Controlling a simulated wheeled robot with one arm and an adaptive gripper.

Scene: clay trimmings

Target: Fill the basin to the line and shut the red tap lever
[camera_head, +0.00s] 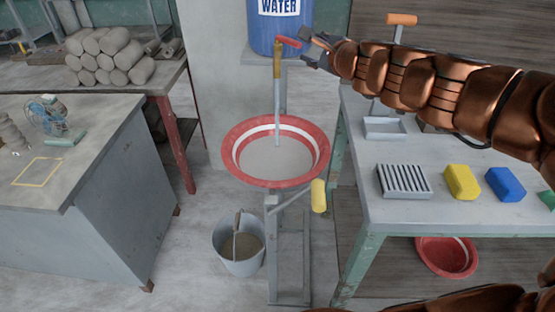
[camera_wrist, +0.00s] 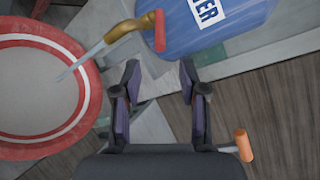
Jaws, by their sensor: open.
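The red basin (camera_head: 275,183) with a white ring line inside stands on a grey stand. A stream of water (camera_head: 277,115) runs from the brass tap (camera_head: 277,62) into it.
A blue water barrel (camera_head: 268,35) stands behind the tap. A bucket (camera_head: 238,245) sits on the floor below the basin. The right table holds a slotted rack (camera_head: 404,181), a yellow block (camera_head: 461,181) and a blue block (camera_head: 505,183). An orange-handled tool (camera_head: 401,19) stands behind my arm.

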